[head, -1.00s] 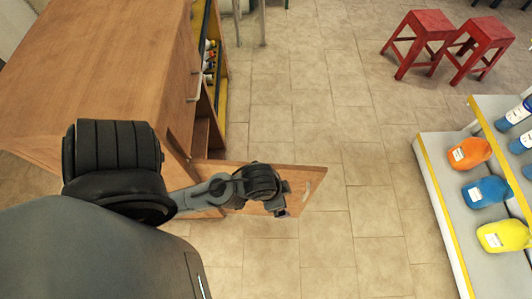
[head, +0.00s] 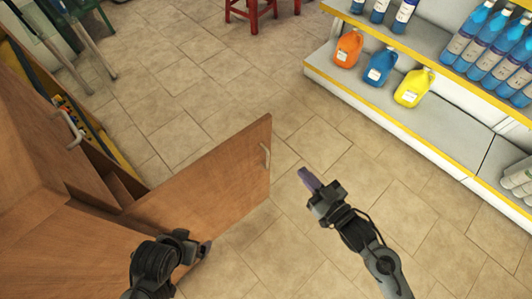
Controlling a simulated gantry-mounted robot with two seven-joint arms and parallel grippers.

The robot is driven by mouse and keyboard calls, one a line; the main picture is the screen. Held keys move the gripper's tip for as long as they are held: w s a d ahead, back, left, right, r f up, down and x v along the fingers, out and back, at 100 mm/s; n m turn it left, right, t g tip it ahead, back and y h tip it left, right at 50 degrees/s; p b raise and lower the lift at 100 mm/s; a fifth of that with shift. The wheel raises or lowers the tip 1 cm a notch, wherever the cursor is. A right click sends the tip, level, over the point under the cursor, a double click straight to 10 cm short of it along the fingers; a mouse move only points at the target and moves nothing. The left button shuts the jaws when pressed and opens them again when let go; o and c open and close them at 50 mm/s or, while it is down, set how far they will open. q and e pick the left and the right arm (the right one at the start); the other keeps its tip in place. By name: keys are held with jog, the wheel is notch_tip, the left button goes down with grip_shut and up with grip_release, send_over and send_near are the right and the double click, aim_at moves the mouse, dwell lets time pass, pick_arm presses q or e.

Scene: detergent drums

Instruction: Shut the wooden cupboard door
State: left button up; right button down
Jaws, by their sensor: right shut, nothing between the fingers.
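The wooden cupboard (head: 40,215) stands at the left of the head view. Its lower door (head: 205,190) hangs open and juts out to the right over the floor. The door's metal handle (head: 266,156) is near its free edge. My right gripper (head: 308,180), with purplish fingers, is shut and empty, to the right of the door's free edge and apart from it in the picture. My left gripper (head: 204,250) shows at the bottom, by the door's lower edge; its fingers are too unclear to read, and I cannot tell whether it touches the door.
A second handle (head: 72,130) is on the cupboard's other front panel. A shelf unit (head: 420,115) with orange, blue and yellow jugs stands at the right. A red stool (head: 250,10) is at the back. The tiled floor (head: 215,80) between is clear.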

jog(key=f+y+b, duration=0.1)
jog(key=b, duration=0.6)
send_near(265, 136)
jog(key=shift+n, duration=0.4)
jog(key=x, duration=0.5)
jog(key=shift+f, duration=0.25)
jog(key=shift+x, duration=0.85)
pick_arm(q)
notch_tip(265, 136, down, 8)
pick_arm(e)
jog(key=shift+r, duration=0.2)
pick_arm(q)
jog(key=shift+s+f, duration=0.1)
pick_arm(e)
jog(key=shift+w, duration=0.15)
